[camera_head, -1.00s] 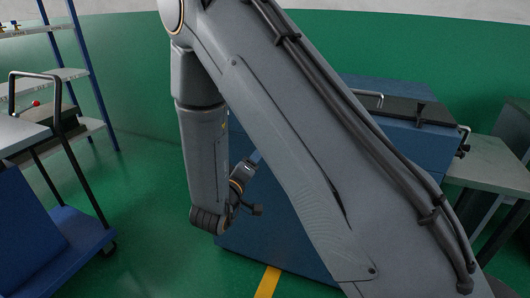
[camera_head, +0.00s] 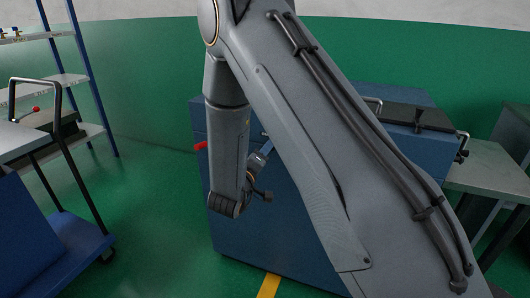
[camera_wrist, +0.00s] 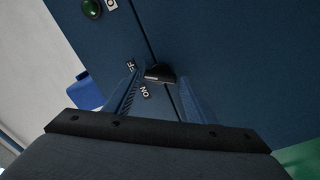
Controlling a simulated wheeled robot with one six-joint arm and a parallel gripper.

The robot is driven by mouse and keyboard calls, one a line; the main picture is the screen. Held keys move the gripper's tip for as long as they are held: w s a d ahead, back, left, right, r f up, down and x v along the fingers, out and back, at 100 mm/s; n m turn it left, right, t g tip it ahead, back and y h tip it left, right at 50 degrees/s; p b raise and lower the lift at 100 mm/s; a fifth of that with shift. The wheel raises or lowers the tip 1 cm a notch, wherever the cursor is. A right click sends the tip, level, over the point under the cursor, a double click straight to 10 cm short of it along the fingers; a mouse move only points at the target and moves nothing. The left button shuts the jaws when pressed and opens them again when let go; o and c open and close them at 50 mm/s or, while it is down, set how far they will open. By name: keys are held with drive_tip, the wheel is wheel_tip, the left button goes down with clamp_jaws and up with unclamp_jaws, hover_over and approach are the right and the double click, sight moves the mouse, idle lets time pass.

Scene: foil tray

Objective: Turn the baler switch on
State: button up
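The baler is a large blue cabinet (camera_head: 262,245) behind my arm in the head view. In the wrist view its blue panel (camera_wrist: 235,50) carries a black switch knob (camera_wrist: 160,74), with a partly covered label ending in "FF" at its upper left and an "ON" label below it. My gripper (camera_wrist: 158,84) has its two blue fingers apart, one on each side of the knob. I cannot tell whether either finger touches it. In the head view my gripper is mostly hidden behind my arm.
A green button (camera_wrist: 90,9) sits at the top left of the panel. A red part (camera_head: 201,145) sticks out from the cabinet's left side. A blue cart (camera_head: 60,250) and shelves (camera_head: 60,80) stand left; a grey table (camera_head: 490,168) stands right. Green floor between is clear.

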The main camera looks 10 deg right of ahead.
drive_tip(key=c, duration=0.7)
drive_tip(key=shift+m, duration=0.3)
drive_tip(key=m+p, duration=0.1)
drive_tip(key=m, duration=1)
drive_tip(key=shift+s+d, duration=0.1)
drive_tip(key=shift+d, duration=0.05)
drive_tip(key=shift+m, duration=0.3)
drive_tip(key=o, duration=1)
drive_tip(key=shift+o, duration=0.2)
drive_tip(key=shift+r, duration=0.1)
